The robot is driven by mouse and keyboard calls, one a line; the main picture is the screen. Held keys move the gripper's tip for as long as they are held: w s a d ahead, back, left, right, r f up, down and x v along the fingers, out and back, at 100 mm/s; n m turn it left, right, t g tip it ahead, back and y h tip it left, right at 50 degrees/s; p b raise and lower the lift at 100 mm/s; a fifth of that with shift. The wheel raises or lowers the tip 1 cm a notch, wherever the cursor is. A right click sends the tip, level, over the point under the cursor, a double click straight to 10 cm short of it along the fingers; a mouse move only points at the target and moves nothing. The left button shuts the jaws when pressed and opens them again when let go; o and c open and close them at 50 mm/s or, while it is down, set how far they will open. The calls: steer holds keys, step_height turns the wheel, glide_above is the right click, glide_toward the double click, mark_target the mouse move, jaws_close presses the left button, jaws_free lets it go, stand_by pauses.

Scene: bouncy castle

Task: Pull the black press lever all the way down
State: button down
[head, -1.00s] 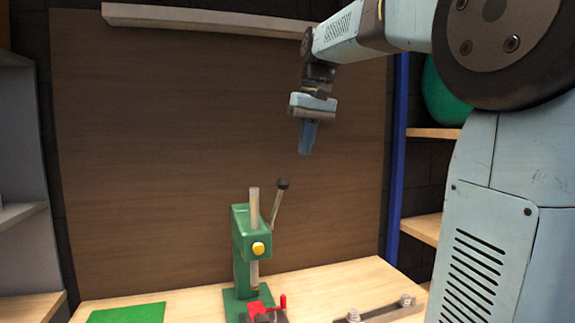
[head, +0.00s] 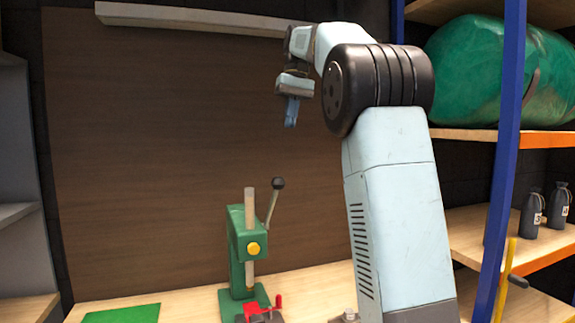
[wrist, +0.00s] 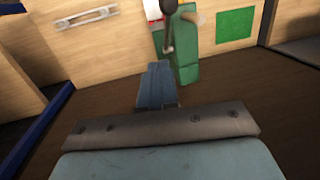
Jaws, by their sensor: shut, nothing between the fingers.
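The green press (head: 236,250) stands on the wooden table against the brown back board. Its black press lever (head: 278,184) is a grey rod with a black ball knob, pointing up and tilted slightly right. My gripper (head: 290,122) points down, shut and empty, well above the knob and apart from it. In the wrist view my gripper's blue fingers (wrist: 155,75) are together. The lever's black knob (wrist: 168,7) shows just beyond them at the top edge, with the green press (wrist: 187,62) behind it.
A red clamp-like part (head: 264,308) sits at the press base. A green mat (head: 122,314) lies on the table (head: 190,307) to the left. Shelves with a green bag (head: 470,70) and dark bottles (head: 531,214) stand at right. The air around the lever is clear.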

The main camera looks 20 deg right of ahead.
steer(key=s+a+f, duration=0.1)
steer(key=f, duration=0.5)
steer(key=s+a+f, duration=0.2)
steer(key=f, duration=0.4)
steer(key=shift+s+a, duration=0.2)
steer(key=shift+s, duration=0.05)
